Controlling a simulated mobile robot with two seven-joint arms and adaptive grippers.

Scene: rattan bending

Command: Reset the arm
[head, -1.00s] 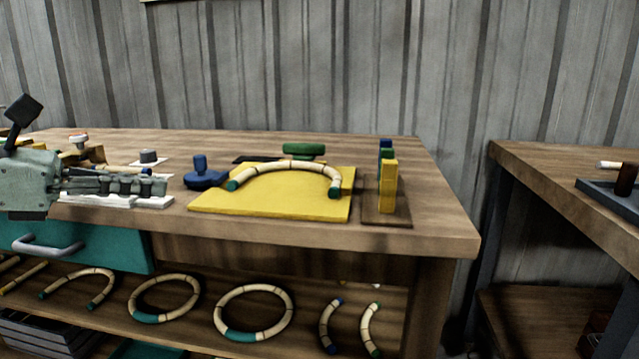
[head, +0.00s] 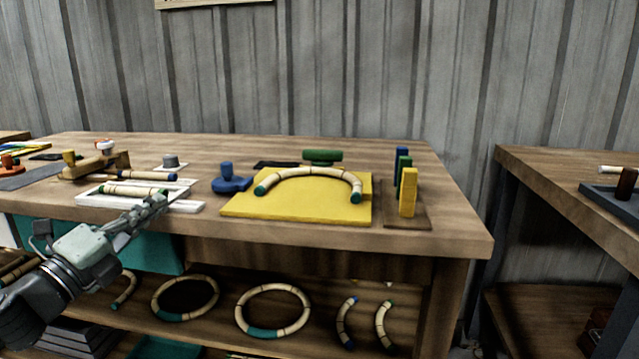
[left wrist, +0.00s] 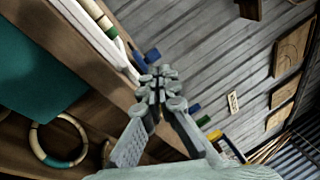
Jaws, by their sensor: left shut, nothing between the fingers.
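My left gripper (head: 152,208) is shut and empty at the front edge of the wooden workbench (head: 330,231), in front of a white tray. In the left wrist view my left gripper (left wrist: 153,77) shows its fingers together, with the bench edge and the grey wall beyond. My left arm comes in from the lower left of the head view. My right gripper is not in view.
On the bench are a white tray (head: 185,205) with a rattan piece, a yellow board (head: 300,207) bearing a rattan arch (head: 310,172), a blue tool (head: 229,182) and coloured blocks (head: 408,192). Rattan rings (head: 273,333) lie on the shelf below.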

